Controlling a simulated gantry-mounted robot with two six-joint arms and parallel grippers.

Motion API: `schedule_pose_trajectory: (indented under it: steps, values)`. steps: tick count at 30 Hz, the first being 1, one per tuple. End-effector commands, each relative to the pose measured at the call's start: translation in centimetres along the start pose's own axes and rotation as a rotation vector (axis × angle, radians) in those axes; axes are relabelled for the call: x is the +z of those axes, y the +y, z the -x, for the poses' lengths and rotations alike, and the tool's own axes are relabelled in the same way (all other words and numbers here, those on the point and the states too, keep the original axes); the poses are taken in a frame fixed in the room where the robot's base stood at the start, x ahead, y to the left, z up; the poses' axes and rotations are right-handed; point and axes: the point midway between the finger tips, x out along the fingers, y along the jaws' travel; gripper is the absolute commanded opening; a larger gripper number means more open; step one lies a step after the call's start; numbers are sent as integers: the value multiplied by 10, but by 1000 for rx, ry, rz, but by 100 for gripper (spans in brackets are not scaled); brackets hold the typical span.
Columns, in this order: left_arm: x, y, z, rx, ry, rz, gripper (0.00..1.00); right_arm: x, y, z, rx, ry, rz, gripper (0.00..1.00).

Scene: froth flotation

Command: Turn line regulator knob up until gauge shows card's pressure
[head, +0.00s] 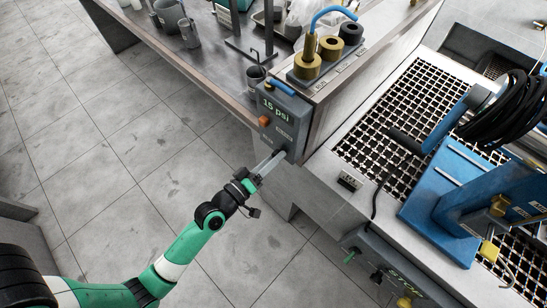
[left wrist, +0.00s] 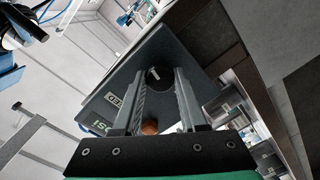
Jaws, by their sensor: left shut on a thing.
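A dark grey regulator box (head: 284,115) hangs at the bench corner and bears the reading "15 psi" in pale green. A black round knob with a white mark (left wrist: 159,74) is on its face in the left wrist view. My left gripper (head: 278,157) reaches the lower part of the box. In the left wrist view its two fingers (left wrist: 160,85) stand on either side of the black knob, shut on it. I cannot make out a separate dial gauge or a card with certainty. My right gripper is not in view.
An orange button (head: 264,121) sits on the box face, close to the fingers in the left wrist view (left wrist: 150,126). Brass and black weights (head: 330,48) stand above the box. A grating (head: 400,125) and blue machine (head: 455,195) lie right. Open floor is left.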

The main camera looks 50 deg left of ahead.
Motion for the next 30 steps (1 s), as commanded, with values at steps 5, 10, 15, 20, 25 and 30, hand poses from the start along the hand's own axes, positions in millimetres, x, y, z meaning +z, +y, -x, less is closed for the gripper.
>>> schedule_pose_trajectory:
  steps: [5,10,15,20,25,30]
  values:
    - [0,0,0,0,1,-9,0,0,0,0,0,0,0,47]
    - [0,0,0,0,1,-9,0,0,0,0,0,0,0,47]
    - [0,0,0,0,1,-8,56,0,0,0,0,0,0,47]
    - [0,0,0,0,1,-8,72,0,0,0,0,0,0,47]
    - [0,0,0,0,0,-8,72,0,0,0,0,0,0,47]
    - [1,-2,11,-2,0,-8,72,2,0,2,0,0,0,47]
